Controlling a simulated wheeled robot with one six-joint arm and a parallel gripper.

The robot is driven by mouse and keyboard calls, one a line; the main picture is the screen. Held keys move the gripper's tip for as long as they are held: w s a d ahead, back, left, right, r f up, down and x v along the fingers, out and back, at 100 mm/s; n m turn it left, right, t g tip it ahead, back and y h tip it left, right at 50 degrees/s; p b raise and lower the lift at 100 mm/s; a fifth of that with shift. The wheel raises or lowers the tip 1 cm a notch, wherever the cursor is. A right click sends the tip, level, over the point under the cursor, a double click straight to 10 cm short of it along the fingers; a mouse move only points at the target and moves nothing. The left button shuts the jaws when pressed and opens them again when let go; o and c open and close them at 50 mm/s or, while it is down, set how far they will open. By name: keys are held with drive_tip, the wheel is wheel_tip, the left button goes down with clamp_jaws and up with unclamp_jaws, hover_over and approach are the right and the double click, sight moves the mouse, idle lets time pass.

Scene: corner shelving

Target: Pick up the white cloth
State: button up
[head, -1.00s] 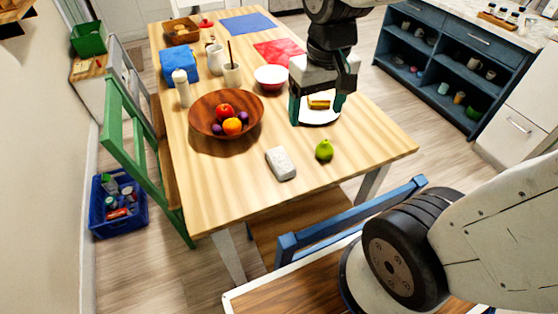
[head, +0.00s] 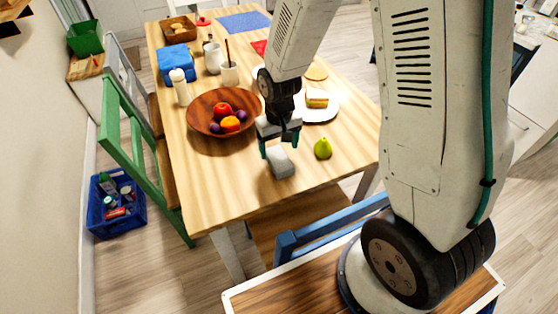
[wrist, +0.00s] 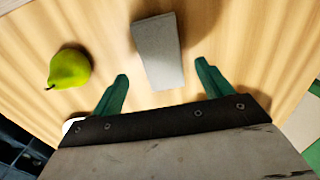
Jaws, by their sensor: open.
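I cannot tell exactly how high the fingertips are above the table.
A brown fruit bowl (head: 201,127) is to the left and behind. A plate (head: 327,115) with a sandwich is behind the pear. A blue chair (head: 287,244) stands at the table's front edge.

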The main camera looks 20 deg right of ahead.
sight(279, 158)
wheel_tip(279, 158, down, 4)
drive_tip(key=shift+s+a+f, duration=0.15)
drive_tip(key=shift+f, duration=0.1)
drive_tip(key=c, duration=1.1)
drive_tip(key=shift+r, duration=0.15)
drive_tip(key=shift+c, duration=0.2)
